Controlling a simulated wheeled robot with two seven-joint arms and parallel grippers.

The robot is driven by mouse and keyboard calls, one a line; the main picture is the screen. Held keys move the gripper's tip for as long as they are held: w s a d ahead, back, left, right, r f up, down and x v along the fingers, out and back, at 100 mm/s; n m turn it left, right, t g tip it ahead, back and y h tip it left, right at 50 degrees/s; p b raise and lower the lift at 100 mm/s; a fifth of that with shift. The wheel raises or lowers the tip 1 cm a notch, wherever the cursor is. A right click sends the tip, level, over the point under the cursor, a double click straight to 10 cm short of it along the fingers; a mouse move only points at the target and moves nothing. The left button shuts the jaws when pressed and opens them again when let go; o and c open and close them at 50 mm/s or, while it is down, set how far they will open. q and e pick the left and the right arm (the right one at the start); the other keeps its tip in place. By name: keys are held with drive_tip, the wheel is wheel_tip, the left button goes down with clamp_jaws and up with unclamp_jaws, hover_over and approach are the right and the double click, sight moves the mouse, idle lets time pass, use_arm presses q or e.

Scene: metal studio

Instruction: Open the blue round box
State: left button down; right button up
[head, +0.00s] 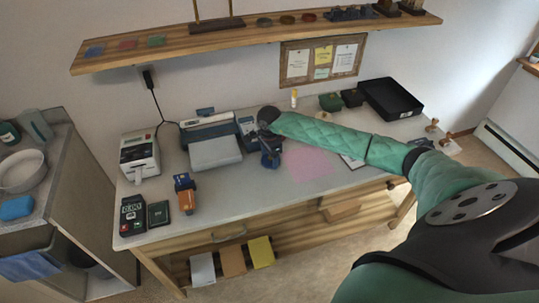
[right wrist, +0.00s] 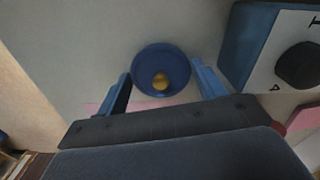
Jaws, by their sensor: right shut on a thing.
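The blue round box (right wrist: 148,63) shows in the right wrist view as a dark blue disc with a small gold knob (right wrist: 161,82) near its middle. My right gripper (right wrist: 163,84) has one blue finger on each side of it and is shut on it. I cannot tell whether the fingers hold its lid or its body. In the head view my right gripper (head: 270,158) is over the table's middle, beside a grey device, and the box cannot be made out there. My left gripper is not in view.
A blue-sided device with a black knob (right wrist: 300,64) stands close right of the gripper in the wrist view. On the table (head: 230,215) are a grey machine (head: 215,150), a card terminal (head: 139,157) and a black tray (head: 391,98). A pink patch (head: 310,163) lies right of the gripper.

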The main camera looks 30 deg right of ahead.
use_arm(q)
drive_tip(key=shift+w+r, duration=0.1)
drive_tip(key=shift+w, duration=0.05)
use_arm(e)
drive_tip(key=shift+f, duration=0.15)
drive_tip(key=o, duration=0.9)
drive_tip(key=shift+o, duration=0.2)
drive_tip(key=shift+r, duration=0.2)
